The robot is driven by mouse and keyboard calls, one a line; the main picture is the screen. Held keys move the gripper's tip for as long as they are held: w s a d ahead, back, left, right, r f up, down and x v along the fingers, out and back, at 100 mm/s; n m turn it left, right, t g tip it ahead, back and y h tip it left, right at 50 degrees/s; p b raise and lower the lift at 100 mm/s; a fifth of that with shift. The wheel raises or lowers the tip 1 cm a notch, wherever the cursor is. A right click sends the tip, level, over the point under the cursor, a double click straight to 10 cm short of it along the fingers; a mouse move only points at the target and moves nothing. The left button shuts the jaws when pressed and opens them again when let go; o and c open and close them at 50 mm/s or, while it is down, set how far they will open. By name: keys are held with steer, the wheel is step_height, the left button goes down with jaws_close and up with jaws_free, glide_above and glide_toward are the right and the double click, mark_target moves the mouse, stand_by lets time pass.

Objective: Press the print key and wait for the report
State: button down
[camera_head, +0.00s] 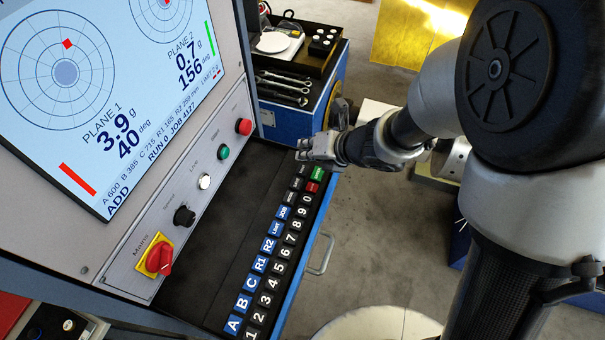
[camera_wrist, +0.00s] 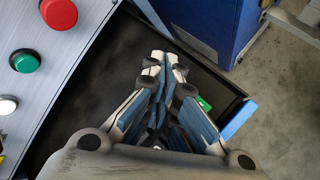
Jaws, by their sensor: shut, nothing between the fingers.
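The keypad (camera_head: 268,262) has blue letter keys and dark number keys, with a green key (camera_head: 317,173) and a red key (camera_head: 312,187) at its far end. Several dark keys with tiny labels lie near the far end; I cannot read which is the print key. My gripper (camera_head: 303,150) is shut and empty over the far end of the keypad, hiding some keys. In the wrist view its fingertips (camera_wrist: 164,62) are together above the dark panel, and the green key (camera_wrist: 204,103) shows just right of them. I cannot tell whether they touch a key. No printed report is visible.
The screen (camera_head: 90,90) shows 3.9 g at 40 deg and 0.7 g at 156 deg. Below it are a red button (camera_head: 244,127), green button (camera_head: 223,152), white button (camera_head: 204,181) and red-yellow mains switch (camera_head: 159,257). A blue cabinet (camera_head: 290,125) with wrenches stands beyond.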

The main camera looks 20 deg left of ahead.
mark_target(306, 167)
steer(key=shift+f+b, duration=0.85)
steer(key=shift+f, duration=0.4)
stand_by(0.4)
steer(key=shift+f+b, duration=0.4)
steer(key=shift+b, duration=0.1)
